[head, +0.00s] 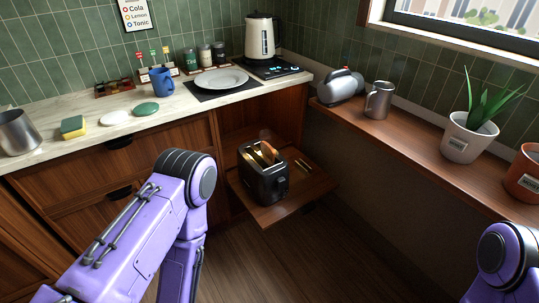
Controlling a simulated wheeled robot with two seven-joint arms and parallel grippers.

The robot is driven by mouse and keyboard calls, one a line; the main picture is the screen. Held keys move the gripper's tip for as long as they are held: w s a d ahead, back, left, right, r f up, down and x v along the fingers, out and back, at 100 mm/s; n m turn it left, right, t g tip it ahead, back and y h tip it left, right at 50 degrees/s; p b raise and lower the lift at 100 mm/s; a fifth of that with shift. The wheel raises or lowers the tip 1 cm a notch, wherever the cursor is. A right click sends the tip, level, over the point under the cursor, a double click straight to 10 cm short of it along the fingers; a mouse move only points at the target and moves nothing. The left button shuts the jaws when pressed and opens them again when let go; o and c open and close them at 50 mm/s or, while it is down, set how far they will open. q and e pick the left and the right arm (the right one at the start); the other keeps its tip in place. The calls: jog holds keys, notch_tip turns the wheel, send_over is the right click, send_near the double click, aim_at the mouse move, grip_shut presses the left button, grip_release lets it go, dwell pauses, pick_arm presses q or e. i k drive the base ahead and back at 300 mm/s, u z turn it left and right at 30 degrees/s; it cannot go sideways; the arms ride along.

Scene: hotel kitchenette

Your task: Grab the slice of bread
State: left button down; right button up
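A slice of bread (269,150) sticks up out of a slot of the black toaster (264,182). The toaster stands on a low wooden pull-out shelf (296,203) in the middle of the head view. My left arm comes in from the lower left, with its elbow left of the toaster. Its forearm points down and its gripper is out of the picture. Only a joint of my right arm shows at the lower right edge. The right gripper is out of the picture too. Nothing of mine touches the bread or the toaster.
The marble counter (175,100) holds a plate (220,78), a blue mug (162,86), a kettle (262,37) and a sponge (73,126). The right wooden ledge (410,137) carries a metal pitcher (379,100) and potted plants (469,137). The floor (290,260) before the shelf is clear.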

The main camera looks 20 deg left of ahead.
aim_at(270, 153)
jog(key=z, duration=0.15)
jog(key=k, duration=0.45)
jog(key=u, duration=0.95)
jog(key=i, duration=0.8)
jog(key=u, duration=0.1)
